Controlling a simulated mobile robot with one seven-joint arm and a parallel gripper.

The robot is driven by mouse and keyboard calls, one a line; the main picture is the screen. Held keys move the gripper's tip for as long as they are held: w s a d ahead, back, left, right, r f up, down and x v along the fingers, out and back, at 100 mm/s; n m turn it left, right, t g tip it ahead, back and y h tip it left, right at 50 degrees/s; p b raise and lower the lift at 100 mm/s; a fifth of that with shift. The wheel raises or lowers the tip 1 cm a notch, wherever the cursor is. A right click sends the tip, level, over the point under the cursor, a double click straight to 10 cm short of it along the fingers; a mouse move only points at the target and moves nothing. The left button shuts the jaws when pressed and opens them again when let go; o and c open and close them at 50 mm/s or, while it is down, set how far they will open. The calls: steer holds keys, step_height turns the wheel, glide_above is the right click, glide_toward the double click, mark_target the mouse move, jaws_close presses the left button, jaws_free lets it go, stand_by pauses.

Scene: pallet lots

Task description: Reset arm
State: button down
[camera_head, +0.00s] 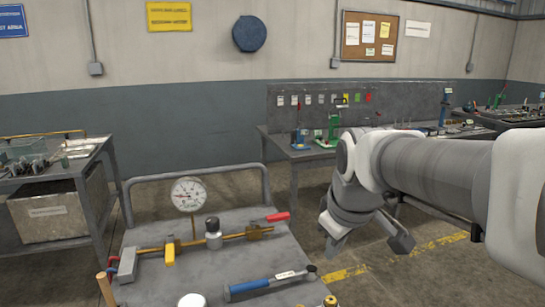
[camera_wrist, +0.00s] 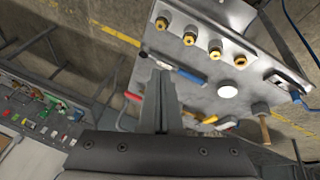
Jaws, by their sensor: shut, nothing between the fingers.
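My arm (camera_head: 430,170) reaches in from the right in the head view, bent down at the wrist beside the grey cart. My gripper (camera_wrist: 160,82) shows in the wrist view with its two fingers together and nothing between them. It is clear of the cart top (camera_head: 200,275), though the exact gap is hard to judge. On the cart are a brass pipe with a pressure gauge (camera_head: 188,194), a red-handled valve (camera_head: 278,217) and a blue-handled tool (camera_head: 262,284).
Several brass fittings (camera_wrist: 190,38) stand on the cart in the wrist view. A workbench (camera_head: 290,147) with a pegboard stands behind by the wall. Another bench (camera_head: 60,175) with a crate (camera_head: 47,212) is at left. Open floor with a yellow line (camera_head: 345,273) lies right of the cart.

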steer(key=s+d+f+m, duration=0.2)
steer(key=s+m, duration=0.2)
steer(key=s, duration=0.3)
steer(key=s+d+f+m, duration=0.1)
steer(key=s+d+m, duration=0.15)
steer(key=s, duration=0.55)
step_height(320, 180, up, 14)
steer(key=p, duration=1.4)
steer(key=shift+w+a+m+t, duration=0.15)
steer(key=shift+w+m+t, duration=0.15)
steer(key=shift+m, duration=0.15)
